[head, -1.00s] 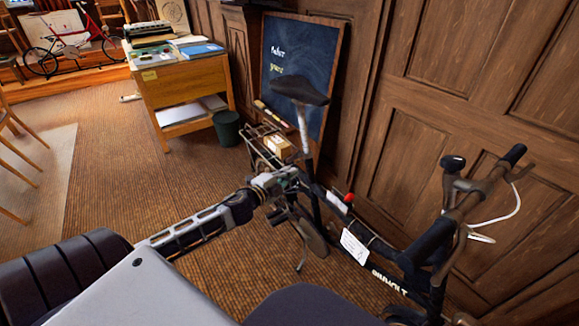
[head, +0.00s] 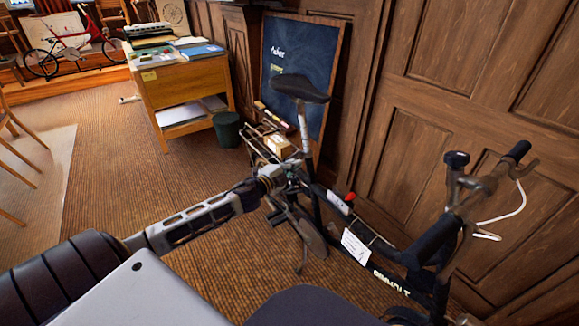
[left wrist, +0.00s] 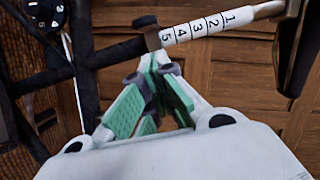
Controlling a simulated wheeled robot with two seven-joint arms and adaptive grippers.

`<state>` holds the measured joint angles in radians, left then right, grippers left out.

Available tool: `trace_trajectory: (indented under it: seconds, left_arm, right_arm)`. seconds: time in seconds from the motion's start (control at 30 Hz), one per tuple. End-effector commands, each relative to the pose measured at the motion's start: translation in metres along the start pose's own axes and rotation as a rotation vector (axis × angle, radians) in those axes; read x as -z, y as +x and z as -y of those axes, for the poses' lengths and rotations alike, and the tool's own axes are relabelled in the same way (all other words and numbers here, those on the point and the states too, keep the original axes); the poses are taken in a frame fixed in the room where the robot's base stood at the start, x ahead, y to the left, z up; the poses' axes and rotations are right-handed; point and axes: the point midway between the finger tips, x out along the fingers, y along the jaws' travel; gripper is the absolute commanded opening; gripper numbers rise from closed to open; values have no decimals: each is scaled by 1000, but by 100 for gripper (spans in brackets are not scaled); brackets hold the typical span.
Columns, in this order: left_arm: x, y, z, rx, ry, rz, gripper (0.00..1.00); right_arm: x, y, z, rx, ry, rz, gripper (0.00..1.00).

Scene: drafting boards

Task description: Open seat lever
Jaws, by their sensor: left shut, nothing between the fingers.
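A dark folding bicycle (head: 395,284) stands by the panelled wall, with a black saddle (head: 300,88) on a silver seat post (head: 305,125). My left gripper (head: 292,176) is at the foot of the post. In the left wrist view the green-padded fingertips (left wrist: 157,62) are together and empty, just below a dark collar (left wrist: 151,38) on the frame. A white scale numbered 1 to 5 (left wrist: 205,27) runs along the post beside the collar. I cannot clearly pick out the seat lever or tell whether the fingers touch it. My right gripper is not in view.
A rear rack with a cardboard box (head: 279,146) is behind the post. A chalkboard (head: 290,50), a dark bin (head: 228,130) and a wooden desk (head: 180,88) stand beyond. The handlebar (head: 490,180) rises at the right.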

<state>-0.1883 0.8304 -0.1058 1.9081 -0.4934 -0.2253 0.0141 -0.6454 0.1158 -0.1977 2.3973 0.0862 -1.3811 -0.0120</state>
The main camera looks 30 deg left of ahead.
Motion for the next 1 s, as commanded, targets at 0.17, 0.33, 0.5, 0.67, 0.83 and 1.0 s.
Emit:
trace_trajectory:
  seconds: [0.17,0.33,0.5,0.67,0.83,1.0]
  left_arm:
    - [-14,4,0,1,2,0,0]
    - [-18,5,0,1,0,0,0]
    - [-19,5,1,1,0,0,0]
    - [-19,5,1,1,0,0,0]
    - [-22,4,1,0,-1,1,0]
    - [-30,2,2,0,-3,2,0]
  right_arm:
    - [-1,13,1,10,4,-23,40]
    - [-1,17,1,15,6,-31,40]
    - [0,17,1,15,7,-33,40]
    - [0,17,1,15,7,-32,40]
    - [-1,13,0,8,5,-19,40]
    - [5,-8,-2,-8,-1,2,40]
